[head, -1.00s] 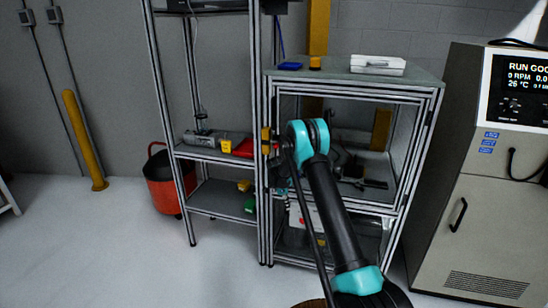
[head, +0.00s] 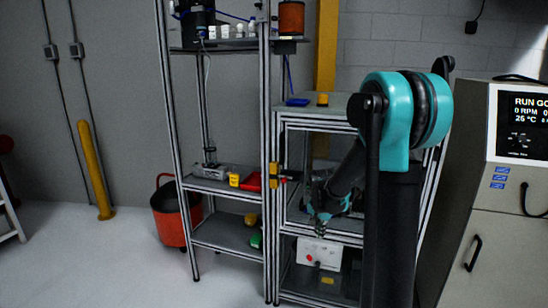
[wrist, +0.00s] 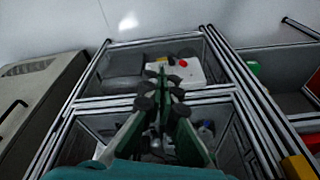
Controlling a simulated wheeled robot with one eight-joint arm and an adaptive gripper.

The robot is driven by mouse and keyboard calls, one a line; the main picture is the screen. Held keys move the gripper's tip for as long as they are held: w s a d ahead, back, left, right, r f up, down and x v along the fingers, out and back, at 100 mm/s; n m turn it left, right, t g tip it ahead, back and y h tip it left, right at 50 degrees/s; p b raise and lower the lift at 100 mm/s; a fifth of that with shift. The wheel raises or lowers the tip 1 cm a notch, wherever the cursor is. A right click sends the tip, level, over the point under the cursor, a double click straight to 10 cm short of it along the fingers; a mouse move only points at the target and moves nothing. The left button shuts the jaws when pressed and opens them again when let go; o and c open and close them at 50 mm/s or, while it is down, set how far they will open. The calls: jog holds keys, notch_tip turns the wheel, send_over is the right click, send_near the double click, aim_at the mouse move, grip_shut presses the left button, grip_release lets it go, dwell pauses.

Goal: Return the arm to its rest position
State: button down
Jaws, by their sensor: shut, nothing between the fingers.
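My arm (head: 400,120) stands raised at the right of the head view, with its teal elbow high and the forearm folded down and away to the left. My gripper (head: 320,226) hangs at the end of the forearm, in front of the framed cabinet (head: 282,190). In the wrist view my gripper (wrist: 161,72) has its green fingers together, with nothing between them. It points at the cabinet's compartments and appears apart from them.
A tall shelf rack (head: 228,190) holds a yellow block (head: 234,180) and a red bin (head: 251,181). A white box with a red button (head: 318,253) sits in the cabinet's lower compartment. A large machine (head: 500,220) stands at right. Open floor lies at left.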

jog(key=s+d+f+n+t+y, duration=0.1)
jog(key=s+n, duration=0.6)
jog(key=s, duration=1.8)
jog(key=shift+d+n+t, duration=0.4)
jog(key=shift+s+f, duration=0.1)
